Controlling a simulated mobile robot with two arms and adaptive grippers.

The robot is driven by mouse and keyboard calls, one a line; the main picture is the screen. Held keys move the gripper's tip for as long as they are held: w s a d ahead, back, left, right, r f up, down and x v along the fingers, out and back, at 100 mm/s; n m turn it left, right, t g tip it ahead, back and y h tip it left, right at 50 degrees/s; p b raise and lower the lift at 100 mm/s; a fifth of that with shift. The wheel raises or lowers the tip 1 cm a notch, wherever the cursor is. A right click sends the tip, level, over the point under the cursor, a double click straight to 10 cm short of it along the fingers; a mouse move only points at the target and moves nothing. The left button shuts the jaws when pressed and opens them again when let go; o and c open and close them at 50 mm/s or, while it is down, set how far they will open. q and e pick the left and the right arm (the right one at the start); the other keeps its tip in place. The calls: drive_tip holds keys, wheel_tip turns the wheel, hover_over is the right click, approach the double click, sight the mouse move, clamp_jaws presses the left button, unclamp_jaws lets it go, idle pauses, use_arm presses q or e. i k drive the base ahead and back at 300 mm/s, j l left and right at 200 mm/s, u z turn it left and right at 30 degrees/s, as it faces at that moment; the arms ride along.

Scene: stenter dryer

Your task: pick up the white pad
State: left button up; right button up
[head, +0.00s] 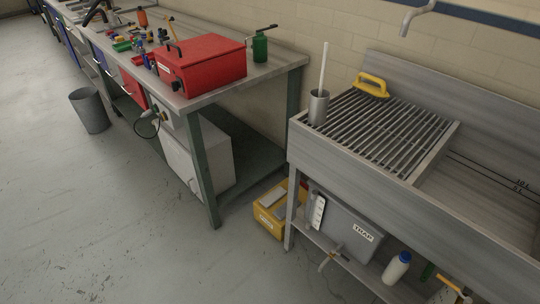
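I cannot clearly make out a white pad. A yellow open box (268,223) on the floor, between the workbench and the sink, holds flat pale grey pieces (288,207); I cannot tell whether one is a white pad. A yellow handled block (371,85) rests at the back of the slatted sink rack. Another yellow-handled item (452,284) shows partly at the bottom right, with something pale beside it. Neither of my grippers is in view.
The metal sink (480,200) has a slatted rack (385,128) with a metal cup (318,107) holding a white rod. Below are a grey TRAP box (345,228) and a white bottle (396,268). A red case (205,65) stands on the workbench. The left floor is mostly clear, except a bin (89,111).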

sight(277, 194)
drive_tip(key=z, duration=0.3)
drive_tip(key=i+j+z, duration=0.1)
drive_tip(key=z, duration=0.3)
drive_tip(key=i+j+z, duration=0.1)
drive_tip(key=j+z, duration=0.15)
drive_tip(key=z, duration=0.2)
drive_tip(key=j+z, duration=0.2)
drive_tip(key=z, duration=0.2)
drive_tip(key=j+z, duration=0.2)
drive_tip(key=z, duration=0.25)
drive_tip(key=i+j, duration=0.05)
